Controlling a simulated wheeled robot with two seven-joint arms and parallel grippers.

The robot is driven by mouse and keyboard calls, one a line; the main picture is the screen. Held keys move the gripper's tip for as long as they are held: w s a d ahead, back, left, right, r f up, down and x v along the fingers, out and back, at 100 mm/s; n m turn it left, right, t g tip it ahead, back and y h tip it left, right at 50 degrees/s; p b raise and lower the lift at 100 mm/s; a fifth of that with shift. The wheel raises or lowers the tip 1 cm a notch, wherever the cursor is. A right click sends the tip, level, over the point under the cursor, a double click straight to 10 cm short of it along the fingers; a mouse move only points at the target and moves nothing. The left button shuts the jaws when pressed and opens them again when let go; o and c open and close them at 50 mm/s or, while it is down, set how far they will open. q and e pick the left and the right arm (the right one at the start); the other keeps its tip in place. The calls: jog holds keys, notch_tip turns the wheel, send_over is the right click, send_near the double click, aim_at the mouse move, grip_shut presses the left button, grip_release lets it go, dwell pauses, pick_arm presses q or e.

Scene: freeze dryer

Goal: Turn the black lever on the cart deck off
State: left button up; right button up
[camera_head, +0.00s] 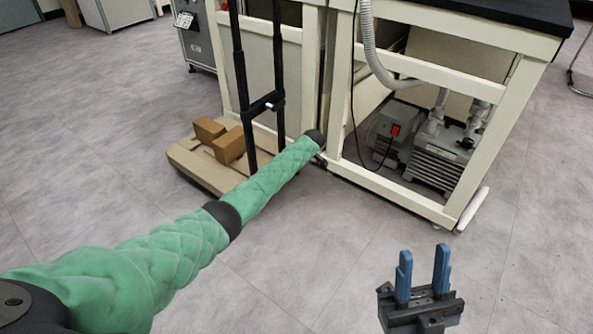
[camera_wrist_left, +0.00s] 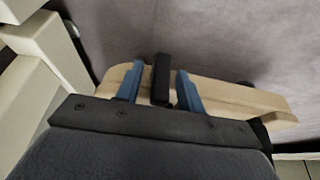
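The black lever (camera_wrist_left: 161,80) shows in the left wrist view, upright in the picture in front of the pale wooden cart deck (camera_wrist_left: 235,97). My left gripper (camera_wrist_left: 159,82) is open, with one blue finger on each side of the lever. A narrow gap shows between the lever and each finger, so I see no grip on it. In the head view the cart deck (camera_head: 188,164) is left of my green-sleeved left arm; my left fingers and the lever are hidden behind that arm's end. My right gripper (camera_head: 424,254) is open and empty over the floor.
Two brown boxes (camera_head: 229,146) sit on the deck beside the black cart posts (camera_head: 241,84). A cream-framed bench (camera_head: 388,193) stands right of the cart, with a grey pump (camera_head: 440,157) inside its frame. The grey floor in front is clear.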

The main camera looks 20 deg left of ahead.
pick_arm(q)
jog(key=shift+c, duration=0.2)
grip_shut()
